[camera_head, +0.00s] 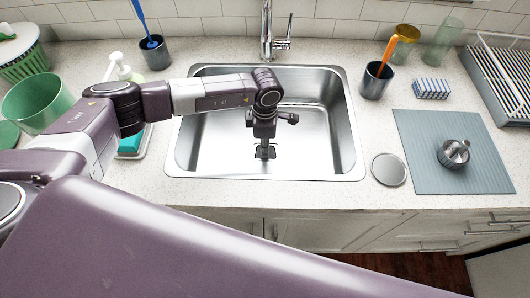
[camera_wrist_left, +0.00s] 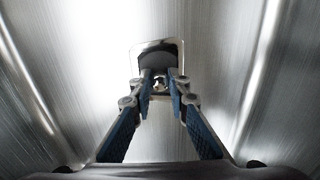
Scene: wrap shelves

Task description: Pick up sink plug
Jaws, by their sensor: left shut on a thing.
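The sink plug (camera_wrist_left: 158,83) shows in the left wrist view as a small metal knob between the fingertips. A dark grey round part is just beyond it, inside a bright, squarish drain surround (camera_wrist_left: 135,60). My left gripper (camera_wrist_left: 160,88) is shut on the plug, one blue-padded finger on each side. In the head view my left gripper (camera_head: 265,153) points down into the metal sink (camera_head: 205,150), low over the drain area, and hides the plug. I cannot tell whether the plug is seated or lifted. My right gripper is not in view.
The faucet (camera_head: 267,40) stands behind the sink. A round metal disc (camera_head: 389,169) lies right of it, beside a grey mat (camera_head: 430,130) with a small metal pot (camera_head: 453,154). A dark cup (camera_head: 375,82) stands behind.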

